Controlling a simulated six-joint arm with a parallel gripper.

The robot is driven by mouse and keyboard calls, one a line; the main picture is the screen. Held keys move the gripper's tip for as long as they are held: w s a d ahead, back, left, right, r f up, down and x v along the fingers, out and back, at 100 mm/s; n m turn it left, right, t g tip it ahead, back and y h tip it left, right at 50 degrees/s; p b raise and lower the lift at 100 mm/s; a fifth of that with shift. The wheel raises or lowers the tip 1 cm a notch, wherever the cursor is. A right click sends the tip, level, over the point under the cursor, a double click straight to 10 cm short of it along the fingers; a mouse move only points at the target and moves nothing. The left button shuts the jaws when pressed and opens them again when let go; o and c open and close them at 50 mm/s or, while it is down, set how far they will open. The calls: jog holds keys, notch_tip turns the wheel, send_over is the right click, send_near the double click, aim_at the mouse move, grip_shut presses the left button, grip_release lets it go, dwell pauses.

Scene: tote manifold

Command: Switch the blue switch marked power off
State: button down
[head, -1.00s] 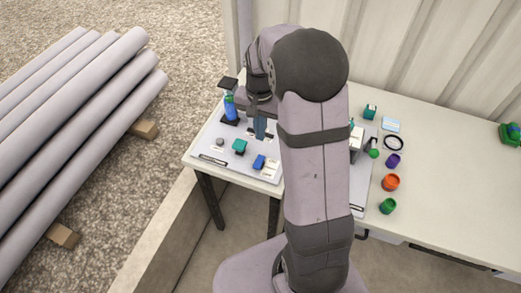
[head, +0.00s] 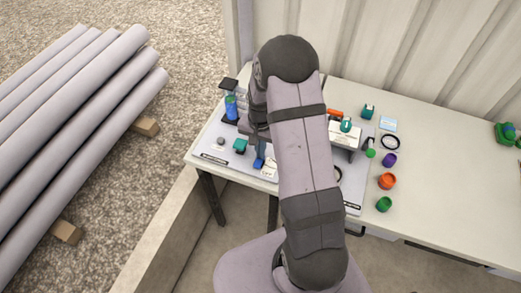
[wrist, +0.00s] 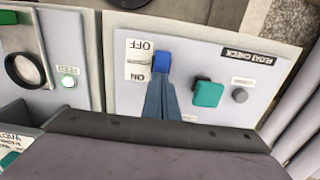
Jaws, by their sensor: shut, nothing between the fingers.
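The blue switch (wrist: 162,60) is on a light grey panel (wrist: 222,62), beside a white label reading OFF and ON, upside down in the wrist view. The word power is not legible to me. The switch also shows in the head view (head: 259,164). My gripper (wrist: 162,82) is shut and empty. Its fingertips are right at the switch and overlap its near part in the wrist view; I cannot tell whether they touch. In the head view my gripper (head: 259,153) is just above the switch.
Beside the switch are a teal block (wrist: 207,94) and a grey knob (wrist: 240,95). A blue bottle (head: 231,106) stands at the panel's back left. Coloured cups, including an orange one (head: 387,181), stand right.

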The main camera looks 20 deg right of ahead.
jog(key=shift+d+f+b, duration=0.1)
jog(key=shift+f+b, duration=0.25)
jog(key=shift+f, duration=0.05)
jog(key=shift+r, duration=0.15)
jog(key=shift+s, duration=0.2)
jog(key=shift+s+a+r+p, duration=0.15)
jog(key=shift+s+a+p, duration=0.3)
jog(key=shift+a, duration=0.15)
jog(key=shift+w+r, duration=0.15)
